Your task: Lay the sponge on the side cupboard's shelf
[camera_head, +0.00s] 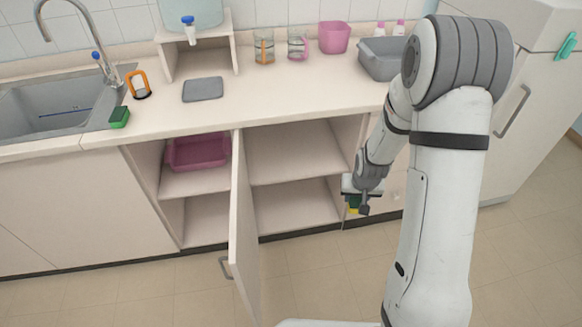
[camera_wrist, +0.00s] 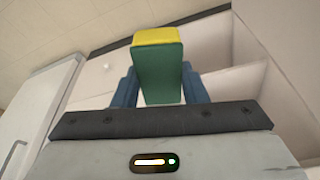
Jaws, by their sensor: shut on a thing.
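My gripper (camera_wrist: 158,88) is shut on a green and yellow sponge (camera_wrist: 157,72), which stands out beyond the fingers in the wrist view. In the head view my gripper (camera_head: 360,205) is low in front of the counter's right part, beside the open cupboard, with the sponge (camera_head: 353,203) partly hidden by it. The cupboard's shelf (camera_head: 295,182) shows bare, with an open space above and below it. A second green sponge (camera_head: 120,117) sits on the counter beside the sink.
An open door (camera_head: 242,225) stands out from the cupboard, left of the bare shelf. A pink basin (camera_head: 198,152) is in the left compartment. A grey tub (camera_head: 382,62), jars and a pink container (camera_head: 334,38) stand on the counter. Floor in front is clear.

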